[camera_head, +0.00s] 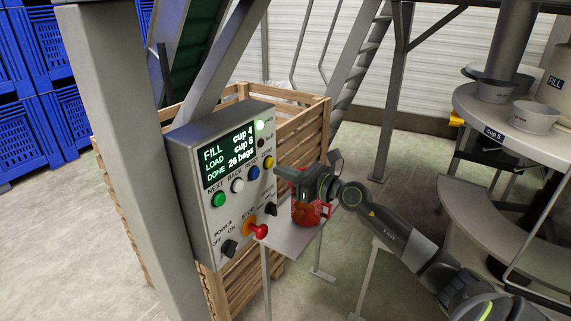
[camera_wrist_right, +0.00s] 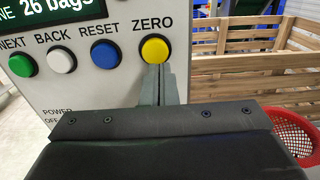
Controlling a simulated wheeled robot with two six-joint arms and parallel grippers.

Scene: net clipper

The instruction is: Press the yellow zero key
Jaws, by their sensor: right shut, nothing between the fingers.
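The yellow zero key (camera_head: 269,163) is the rightmost in a row of round keys on the grey control box (camera_head: 183,170). In the right wrist view the yellow key (camera_wrist_right: 154,49) sits under the word ZERO, just beyond the fingertips. My right gripper (camera_head: 277,169) is shut and empty, its tips pointing at the yellow key. In the right wrist view the shut fingers (camera_wrist_right: 160,70) overlap the key's lower edge. I cannot tell whether they touch it. My left gripper is not in view.
Blue (camera_head: 253,173), white (camera_head: 237,185) and green (camera_head: 218,199) keys sit left of the yellow one. A red stop knob (camera_head: 260,231) sticks out below. A red net basket (camera_head: 309,212) stands on a small shelf (camera_head: 288,238). A wooden crate (camera_head: 301,122) stands behind the box.

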